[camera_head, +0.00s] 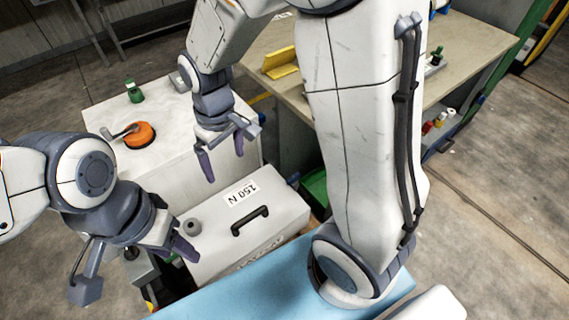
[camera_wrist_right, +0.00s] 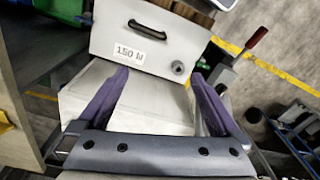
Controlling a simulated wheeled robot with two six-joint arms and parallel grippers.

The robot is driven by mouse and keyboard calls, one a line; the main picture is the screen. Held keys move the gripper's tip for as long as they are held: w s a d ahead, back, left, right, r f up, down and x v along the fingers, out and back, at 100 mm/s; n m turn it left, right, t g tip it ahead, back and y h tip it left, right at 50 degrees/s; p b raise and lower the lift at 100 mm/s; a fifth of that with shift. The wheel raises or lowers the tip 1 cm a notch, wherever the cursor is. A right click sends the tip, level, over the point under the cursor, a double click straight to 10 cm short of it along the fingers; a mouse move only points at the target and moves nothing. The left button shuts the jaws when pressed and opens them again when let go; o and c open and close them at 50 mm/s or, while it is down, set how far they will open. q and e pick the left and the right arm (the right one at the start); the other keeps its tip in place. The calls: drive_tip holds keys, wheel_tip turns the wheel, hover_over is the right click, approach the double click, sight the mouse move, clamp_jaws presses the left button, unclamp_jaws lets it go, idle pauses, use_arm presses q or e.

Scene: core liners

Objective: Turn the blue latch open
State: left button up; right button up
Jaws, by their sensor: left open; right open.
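A white box (camera_head: 265,222) labelled "150 N", with a black handle and a round grey knob, stands low in front of me. It also shows in the right wrist view (camera_wrist_right: 110,30). A small dark blue part (camera_head: 293,180) sticks out at the box's right end; it is too small to tell whether it is the latch or how it is turned. My right gripper (camera_head: 222,156) is open and empty, above the gap between the box and a white cabinet. Its fingers (camera_wrist_right: 160,78) point toward the box, apart from it. My left gripper (camera_head: 180,243) is open near the box's left end.
The white cabinet (camera_head: 178,95) carries an orange round thing (camera_head: 139,134) and a green one (camera_head: 134,92). A workbench (camera_head: 465,50) with a yellow bracket (camera_head: 279,62) stands behind. A light blue surface (camera_head: 250,288) lies in front. A red-handled lever (camera_wrist_right: 257,38) stands beside the box.

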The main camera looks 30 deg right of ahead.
drive_tip(key=w+d+f+m+b, duration=0.2)
drive_tip(key=w+d+f, duration=0.6)
drive_tip(key=d+f, duration=0.25)
drive_tip(key=m+b, duration=0.1)
drive_tip(key=b, duration=0.2)
hover_over(293, 176)
wheel_tip(293, 176, down, 14)
use_arm(q)
wheel_tip(293, 176, down, 6)
use_arm(e)
drive_tip(key=shift+h, duration=0.3)
wheel_tip(293, 176, down, 11)
drive_tip(key=shift+f, duration=0.2)
use_arm(q)
drive_tip(key=shift+s+f, duration=0.1)
use_arm(e)
drive_tip(key=c, duration=1.3)
